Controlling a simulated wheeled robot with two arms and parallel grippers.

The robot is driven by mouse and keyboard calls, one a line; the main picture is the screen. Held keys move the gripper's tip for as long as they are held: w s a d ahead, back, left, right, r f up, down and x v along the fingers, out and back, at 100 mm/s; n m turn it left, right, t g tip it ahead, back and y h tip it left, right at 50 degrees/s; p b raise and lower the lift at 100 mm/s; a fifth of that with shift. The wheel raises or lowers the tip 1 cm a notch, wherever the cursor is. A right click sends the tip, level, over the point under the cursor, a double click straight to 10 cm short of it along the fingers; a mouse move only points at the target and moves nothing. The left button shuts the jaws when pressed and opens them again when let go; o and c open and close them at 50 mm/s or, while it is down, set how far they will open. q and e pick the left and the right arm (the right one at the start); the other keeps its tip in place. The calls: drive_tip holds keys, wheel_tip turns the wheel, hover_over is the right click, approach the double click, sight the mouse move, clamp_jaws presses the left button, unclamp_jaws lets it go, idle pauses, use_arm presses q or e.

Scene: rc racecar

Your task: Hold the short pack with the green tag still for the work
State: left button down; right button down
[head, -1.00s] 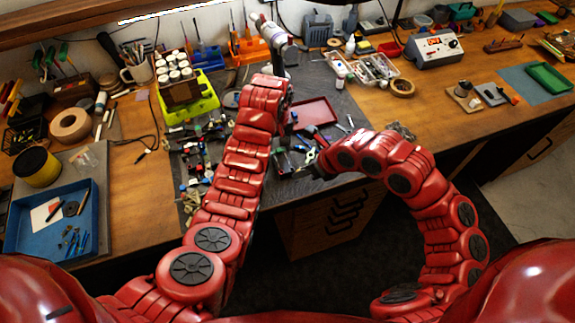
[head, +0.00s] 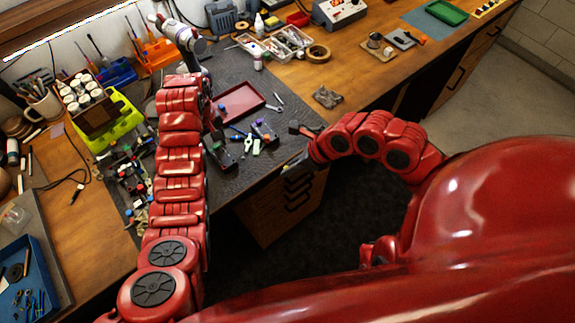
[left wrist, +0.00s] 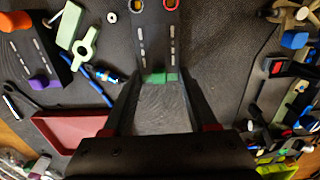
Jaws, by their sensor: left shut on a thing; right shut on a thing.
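The short black pack (left wrist: 155,35) has a green tag (left wrist: 160,77) and ring terminals, one yellow and one red, at its far end in the left wrist view. My left gripper (left wrist: 160,110) is shut on it at the green-tag end, a finger on each side. In the head view the pack (head: 224,156) lies low over the dark mat, and my left gripper (head: 214,132) partly hides it. My right gripper (head: 296,166) is at the table's front edge, right of the pack and apart from it. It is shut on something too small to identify.
Another black pack (left wrist: 38,55) with a purple tag lies beside the held one. A light green clip (left wrist: 85,45) lies between them. A red tray (head: 240,100) sits behind. Loose small parts crowd the mat's left side (head: 130,180).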

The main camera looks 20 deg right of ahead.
use_arm(q)
drive_tip(key=shift+c, duration=0.6)
unclamp_jaws()
drive_tip(key=shift+r, duration=0.1)
wheel_tip(320, 180, up, 12)
idle(0.4)
drive_tip(key=shift+f, duration=0.25)
